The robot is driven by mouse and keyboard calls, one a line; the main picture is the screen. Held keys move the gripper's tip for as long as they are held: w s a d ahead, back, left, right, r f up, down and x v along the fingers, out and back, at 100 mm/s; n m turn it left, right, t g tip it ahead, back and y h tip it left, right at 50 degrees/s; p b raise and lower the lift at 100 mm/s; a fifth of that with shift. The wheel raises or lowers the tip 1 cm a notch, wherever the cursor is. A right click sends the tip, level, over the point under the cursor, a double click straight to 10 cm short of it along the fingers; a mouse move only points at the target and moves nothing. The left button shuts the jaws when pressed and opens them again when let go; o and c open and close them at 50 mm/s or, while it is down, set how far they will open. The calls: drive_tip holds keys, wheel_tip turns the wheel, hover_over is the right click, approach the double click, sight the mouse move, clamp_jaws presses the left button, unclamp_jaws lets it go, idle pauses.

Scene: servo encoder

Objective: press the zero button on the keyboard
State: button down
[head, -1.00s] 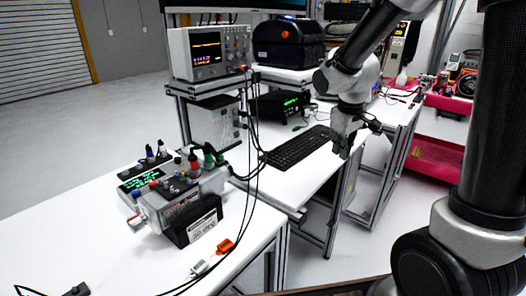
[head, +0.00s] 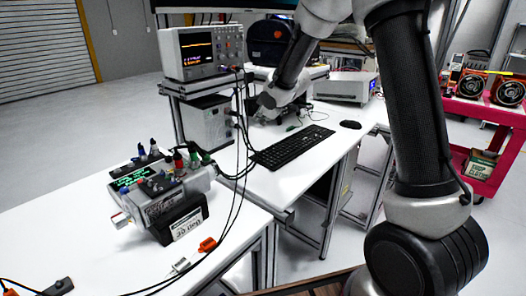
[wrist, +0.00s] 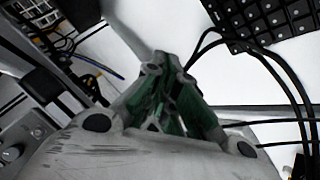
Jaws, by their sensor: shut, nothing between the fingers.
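A black keyboard (head: 292,147) lies on the white table in the middle of the head view. Part of it shows at the upper right of the wrist view (wrist: 262,22). Its zero button is too small to make out. In the head view my gripper is beyond the keyboard's left part, near the grey boxed unit. In the wrist view my gripper (wrist: 168,62) is shut and empty, its fingertips pointing at bare white tabletop, to the left of the keyboard and apart from it.
Black cables (head: 238,150) hang from the oscilloscope (head: 203,52) and cross near the keyboard's left end. A grey unit (head: 207,122) stands left of my gripper. A mouse (head: 350,125) lies right of the keyboard. A servo test rig (head: 160,200) sits on the near table.

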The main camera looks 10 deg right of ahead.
hover_over(262, 152)
drive_tip(key=shift+f, duration=4.4)
drive_tip(key=shift+f, duration=0.15)
drive_tip(key=shift+f, duration=0.25)
drive_tip(key=shift+s+f, duration=0.1)
drive_tip(key=shift+f, duration=0.3)
drive_tip(key=shift+r, duration=0.8)
drive_tip(key=shift+r, duration=2.5)
